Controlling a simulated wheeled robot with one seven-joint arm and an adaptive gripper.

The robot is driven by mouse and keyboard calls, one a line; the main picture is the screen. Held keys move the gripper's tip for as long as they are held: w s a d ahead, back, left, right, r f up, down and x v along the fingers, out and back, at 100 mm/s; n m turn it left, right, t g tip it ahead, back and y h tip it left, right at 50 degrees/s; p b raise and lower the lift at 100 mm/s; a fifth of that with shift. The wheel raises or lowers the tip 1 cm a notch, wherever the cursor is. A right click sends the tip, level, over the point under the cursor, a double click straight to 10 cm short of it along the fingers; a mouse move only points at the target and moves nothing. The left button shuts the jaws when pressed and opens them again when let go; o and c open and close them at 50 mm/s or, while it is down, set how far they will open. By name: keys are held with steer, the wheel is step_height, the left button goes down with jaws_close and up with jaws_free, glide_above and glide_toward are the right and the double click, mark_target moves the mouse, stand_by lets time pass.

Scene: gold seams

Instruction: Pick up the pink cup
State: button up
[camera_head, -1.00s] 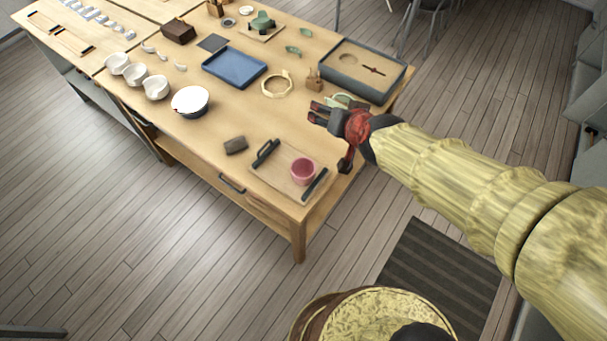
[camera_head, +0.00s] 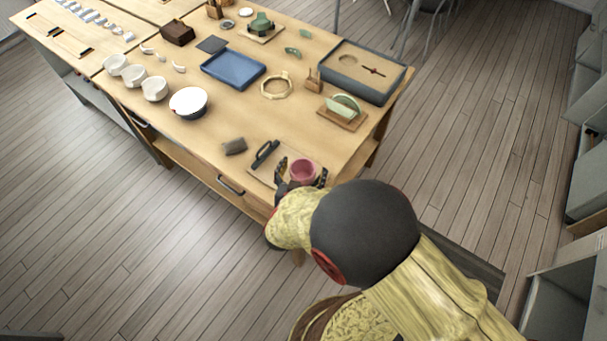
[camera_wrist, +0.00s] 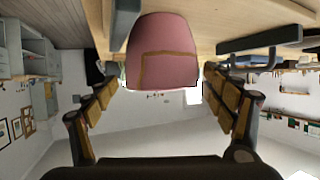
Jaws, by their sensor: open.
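The pink cup (camera_head: 303,170) stands on a small light board (camera_head: 259,176) near the front corner of the wooden table. In the wrist view the cup (camera_wrist: 163,50) shows upside down, with gold lines on its side. My gripper (camera_head: 301,177) is open at the cup, with one finger on either side of it. The wrist view also shows my gripper's fingers (camera_wrist: 162,95) spread wide, with a gap to the cup on each side. My arm hides the near edge of the board and part of the table corner.
A dark grey block (camera_head: 234,146) lies further left. A white bowl (camera_head: 188,103), a blue tray (camera_head: 234,68) and a green bowl piece on a wooden stand (camera_head: 343,107) are further back.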

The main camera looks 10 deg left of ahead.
mark_target(305, 162)
steer(key=b+x, duration=0.1)
steer(key=x, duration=0.4)
steer(key=shift+a+r, duration=0.1)
steer(key=shift+a, duration=0.05)
steer(key=shift+c, duration=0.2)
steer(key=c, duration=1.1)
steer(key=shift+c, duration=1.1)
